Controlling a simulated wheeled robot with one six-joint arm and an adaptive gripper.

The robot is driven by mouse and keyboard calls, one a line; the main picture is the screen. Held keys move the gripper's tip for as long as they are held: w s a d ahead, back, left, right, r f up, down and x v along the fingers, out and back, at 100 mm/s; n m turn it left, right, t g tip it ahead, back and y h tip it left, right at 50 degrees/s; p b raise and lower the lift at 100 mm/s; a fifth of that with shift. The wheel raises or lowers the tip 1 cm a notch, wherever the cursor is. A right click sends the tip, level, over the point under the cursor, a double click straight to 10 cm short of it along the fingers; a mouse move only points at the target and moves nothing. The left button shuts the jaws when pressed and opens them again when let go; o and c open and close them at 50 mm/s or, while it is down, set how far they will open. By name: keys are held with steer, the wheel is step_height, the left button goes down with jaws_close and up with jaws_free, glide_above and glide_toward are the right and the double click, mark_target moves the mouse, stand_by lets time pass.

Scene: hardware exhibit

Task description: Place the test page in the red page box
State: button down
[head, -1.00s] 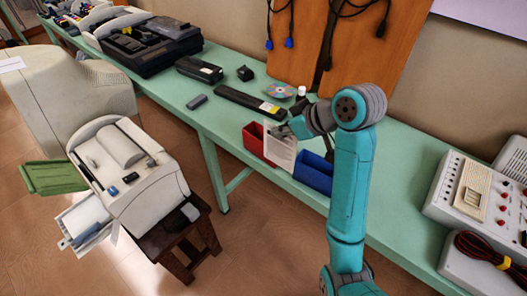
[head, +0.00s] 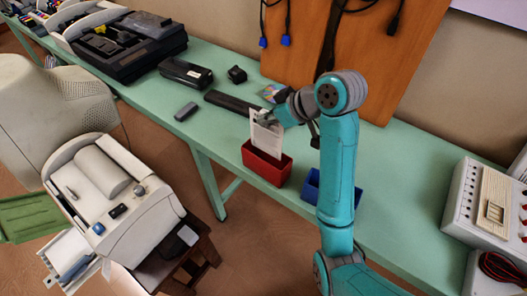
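The test page (head: 266,138) is a white sheet, held nearly upright above the red page box (head: 267,169). Its lower end meets the box's opening; I cannot tell how far inside it reaches. My gripper (head: 265,117) is shut on the page's top edge, with its fingers small and partly hidden in this view. The red box sits at the front edge of the green bench. A blue box (head: 312,188) stands to its right, partly hidden behind my arm.
The green bench (head: 403,203) carries a long black device (head: 233,103), a disc (head: 271,92) and a small grey block (head: 186,111) near the boxes. A brown board with hanging cables (head: 388,60) stands behind. A white printer (head: 110,190) is at left; a control panel (head: 490,205) is at right.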

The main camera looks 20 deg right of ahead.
mark_target(266, 142)
steer(key=shift+f, duration=4.5)
steer(key=c, duration=1.3)
jaws_free()
